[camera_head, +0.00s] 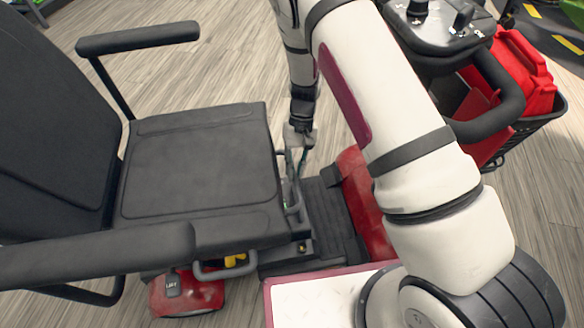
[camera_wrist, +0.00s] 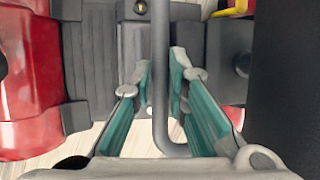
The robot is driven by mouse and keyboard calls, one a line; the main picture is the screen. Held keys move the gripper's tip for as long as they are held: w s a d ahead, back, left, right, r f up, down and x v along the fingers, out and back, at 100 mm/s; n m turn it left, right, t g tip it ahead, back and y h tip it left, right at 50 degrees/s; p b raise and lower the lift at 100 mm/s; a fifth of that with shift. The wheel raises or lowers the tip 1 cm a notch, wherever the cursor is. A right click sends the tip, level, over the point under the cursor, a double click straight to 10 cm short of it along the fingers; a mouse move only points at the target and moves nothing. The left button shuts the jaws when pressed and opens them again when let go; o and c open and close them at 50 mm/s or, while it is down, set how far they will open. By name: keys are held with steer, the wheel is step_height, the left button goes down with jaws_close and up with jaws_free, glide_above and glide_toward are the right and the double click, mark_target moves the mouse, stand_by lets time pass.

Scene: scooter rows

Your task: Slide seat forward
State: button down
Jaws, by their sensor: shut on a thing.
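The scooter seat (camera_head: 200,170) is black, with a tall backrest (camera_head: 50,110) at the left and two armrests. Its front edge faces right, towards the red scooter body. A grey bent bar (camera_head: 290,190) stands at the front edge of the seat. My gripper (camera_head: 298,165) reaches down in front of that edge. In the wrist view its teal fingers (camera_wrist: 160,75) are closed around the grey bar (camera_wrist: 160,115), with one finger on each side. The seat's dark side fills the right edge of the wrist view (camera_wrist: 290,70).
The black armrests (camera_head: 140,38) stick out over the seat. The tiller and controls (camera_head: 435,25), a black loop handle and a basket with a red can (camera_head: 525,70) stand at the right. A second grey bar (camera_head: 225,271) with a yellow part lies under the seat's near side.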

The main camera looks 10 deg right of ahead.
steer(key=c, duration=1.6)
jaws_free()
steer(key=shift+d, duration=0.45)
steer(key=shift+o, duration=0.2)
steer(key=shift+a, duration=0.1)
steer(key=v, duration=0.7)
steer(key=shift+w+r, duration=0.2)
